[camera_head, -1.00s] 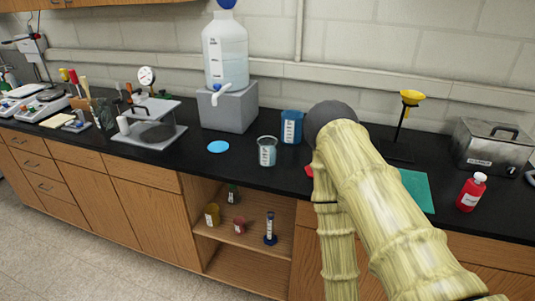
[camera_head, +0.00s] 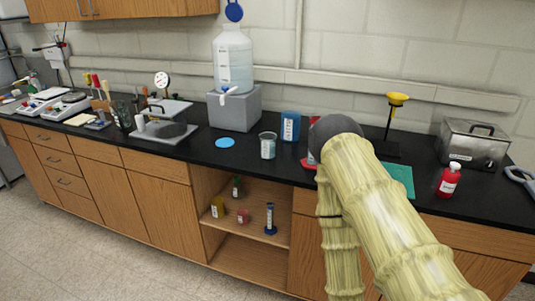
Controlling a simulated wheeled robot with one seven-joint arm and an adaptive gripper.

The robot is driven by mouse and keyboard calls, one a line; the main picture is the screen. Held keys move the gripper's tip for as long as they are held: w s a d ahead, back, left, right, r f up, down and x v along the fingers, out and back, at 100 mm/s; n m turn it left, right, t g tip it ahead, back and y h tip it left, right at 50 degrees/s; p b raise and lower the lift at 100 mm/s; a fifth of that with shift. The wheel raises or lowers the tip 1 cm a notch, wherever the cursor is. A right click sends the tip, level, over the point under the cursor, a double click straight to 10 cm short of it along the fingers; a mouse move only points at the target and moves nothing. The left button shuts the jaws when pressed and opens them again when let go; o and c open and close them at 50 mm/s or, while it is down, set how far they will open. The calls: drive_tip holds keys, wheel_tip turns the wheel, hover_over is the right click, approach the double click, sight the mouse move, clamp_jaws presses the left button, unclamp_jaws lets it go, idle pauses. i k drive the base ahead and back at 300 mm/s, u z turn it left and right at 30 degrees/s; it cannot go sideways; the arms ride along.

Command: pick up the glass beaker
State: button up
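A clear glass beaker (camera_head: 268,146) with a white label stands upright on the black countertop, near its front edge. It is left of my arm and in front of the large carboy on its grey block. My arm crosses the right half of the view, with a dark rounded joint at its top. My gripper does not show in this view, so its state and its distance from the beaker are hidden.
A blue labelled container (camera_head: 291,126) stands just behind and right of the beaker. A light blue disc (camera_head: 225,142) lies to its left. A red bottle (camera_head: 448,181), a green mat (camera_head: 397,180) and a metal box (camera_head: 472,143) are at right. Open shelves lie below the counter.

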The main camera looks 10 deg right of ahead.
sight(268, 146)
drive_tip(key=u, duration=1.55)
drive_tip(key=i, duration=1.2)
drive_tip(key=z, duration=2)
